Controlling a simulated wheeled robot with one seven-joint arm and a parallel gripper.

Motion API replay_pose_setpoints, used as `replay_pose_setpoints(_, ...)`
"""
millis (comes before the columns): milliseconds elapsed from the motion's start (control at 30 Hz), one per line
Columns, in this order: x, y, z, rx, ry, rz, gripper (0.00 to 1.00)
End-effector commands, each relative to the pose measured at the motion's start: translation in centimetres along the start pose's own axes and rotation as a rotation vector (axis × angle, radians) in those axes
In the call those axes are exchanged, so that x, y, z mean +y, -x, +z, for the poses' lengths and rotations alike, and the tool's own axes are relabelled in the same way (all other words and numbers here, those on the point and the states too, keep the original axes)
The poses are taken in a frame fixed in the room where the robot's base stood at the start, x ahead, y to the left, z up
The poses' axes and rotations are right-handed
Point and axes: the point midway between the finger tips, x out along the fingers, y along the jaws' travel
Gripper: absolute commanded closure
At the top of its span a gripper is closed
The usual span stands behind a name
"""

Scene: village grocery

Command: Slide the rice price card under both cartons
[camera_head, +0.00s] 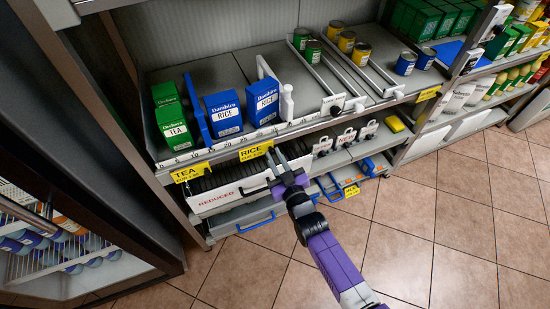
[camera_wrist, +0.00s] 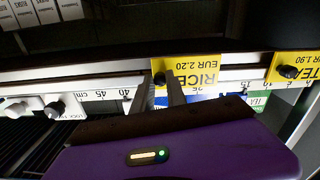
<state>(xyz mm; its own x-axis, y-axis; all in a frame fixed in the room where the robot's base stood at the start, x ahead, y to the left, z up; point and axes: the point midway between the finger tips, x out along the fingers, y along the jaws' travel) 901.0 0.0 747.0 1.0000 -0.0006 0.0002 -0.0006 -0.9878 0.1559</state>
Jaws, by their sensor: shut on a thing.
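The yellow rice price card (camera_head: 256,151) hangs on the shelf-edge rail, below the right rice carton (camera_head: 263,101). The left rice carton (camera_head: 223,113) stands beside it, further left than the card. Both cartons are blue and upright on the shelf. My gripper (camera_head: 277,158) reaches the rail at the card's right end. In the wrist view, which shows things upside down, the card (camera_wrist: 197,72) reads RICE EUR 2.20. My gripper (camera_wrist: 164,93) is shut there on the card's black knob (camera_wrist: 160,79), with a finger on each side. The finger tips are partly hidden.
The yellow tea card (camera_head: 187,173) sits on the same rail at the left, below green tea cartons (camera_head: 173,126). A white-fronted divider (camera_head: 287,102) stands right of the rice. The lower shelf has a REDUCED strip (camera_head: 216,199) and blue trays. The rail between the two cards looks clear.

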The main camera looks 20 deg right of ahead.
Motion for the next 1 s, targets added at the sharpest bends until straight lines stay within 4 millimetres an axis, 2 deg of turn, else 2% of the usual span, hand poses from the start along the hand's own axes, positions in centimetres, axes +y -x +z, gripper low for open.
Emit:
replay_pose_setpoints(200, 0.0, 0.0, -0.1, 0.001, 0.000, 0.000, 1.00)
replay_pose_setpoints(233, 0.0, 0.0, -0.1, 0.001, 0.000, 0.000, 0.77)
replay_pose_setpoints(300, 0.0, 0.0, -0.1, 0.001, 0.000, 0.000, 0.63)
replay_pose_setpoints(333, 0.0, 0.0, -0.1, 0.001, 0.000, 0.000, 0.60)
replay_pose_setpoints(667, 0.0, 0.2, 0.0, 0.000, 0.000, -0.001, 0.60)
replay_pose_setpoints(767, 0.0, 1.0, 0.1, -0.002, 0.000, -0.001, 0.60)
replay_pose_setpoints(1000, 0.0, 4.7, 0.1, -0.002, 0.000, 0.000, 0.60)
